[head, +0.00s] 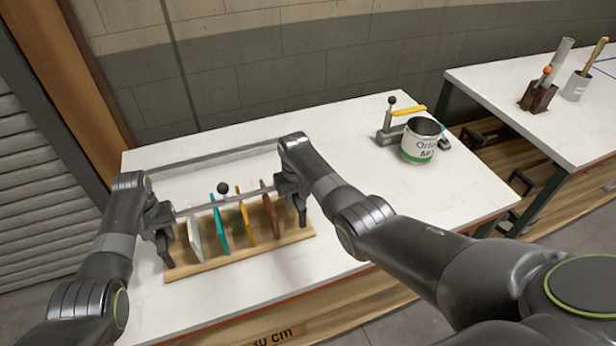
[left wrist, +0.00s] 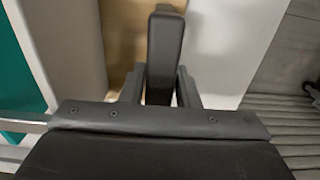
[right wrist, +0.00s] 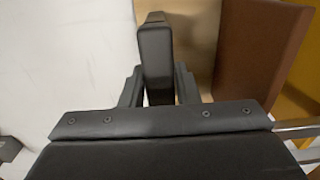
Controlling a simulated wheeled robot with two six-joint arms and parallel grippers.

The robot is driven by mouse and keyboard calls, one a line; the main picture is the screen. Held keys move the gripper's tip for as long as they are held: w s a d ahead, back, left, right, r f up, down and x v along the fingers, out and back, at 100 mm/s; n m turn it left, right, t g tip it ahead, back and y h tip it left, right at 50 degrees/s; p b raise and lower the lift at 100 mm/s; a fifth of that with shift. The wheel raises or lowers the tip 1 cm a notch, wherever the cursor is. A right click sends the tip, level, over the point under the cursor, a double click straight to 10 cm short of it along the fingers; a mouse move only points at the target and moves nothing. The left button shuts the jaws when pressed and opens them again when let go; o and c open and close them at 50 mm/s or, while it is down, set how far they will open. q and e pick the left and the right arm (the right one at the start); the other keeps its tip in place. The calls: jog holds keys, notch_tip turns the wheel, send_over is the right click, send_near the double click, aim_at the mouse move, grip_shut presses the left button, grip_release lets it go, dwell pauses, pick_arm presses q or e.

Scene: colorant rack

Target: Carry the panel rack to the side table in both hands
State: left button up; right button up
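The panel rack has a wooden base (head: 240,252) on the white table and holds upright panels: white (head: 194,240), teal (head: 220,232), yellow (head: 245,218) and brown (head: 269,215). A metal bar (head: 203,207) runs above the panels. My left gripper (head: 168,256) points down at the rack's left end. My right gripper (head: 301,216) points down at its right end. In both wrist views one dark finger hides the other, so I cannot tell whether they grip. The brown panel also shows in the right wrist view (right wrist: 258,50), the teal one in the left wrist view (left wrist: 15,70).
The white table (head: 350,150) holds a paint can (head: 418,146) and a clamp-like tool with a yellow handle (head: 405,112) at its right. A second white table (head: 530,85), across a gap on the right, holds a brown holder (head: 537,97) and a grey cup (head: 576,86).

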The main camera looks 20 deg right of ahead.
pick_arm(q)
jog(key=o, duration=0.3)
jog(key=shift+r, duration=0.1)
pick_arm(e)
jog(key=o, duration=0.3)
jog(key=shift+r, duration=0.1)
pick_arm(q)
jog(key=shift+r, duration=0.55)
notch_tip(320, 180, up, 10)
jog(key=shift+f, duration=0.1)
pick_arm(e)
jog(key=shift+r, duration=0.1)
pick_arm(q)
jog(key=shift+r, duration=0.5)
pick_arm(e)
notch_tip(320, 180, up, 12)
jog(key=shift+f, duration=0.1)
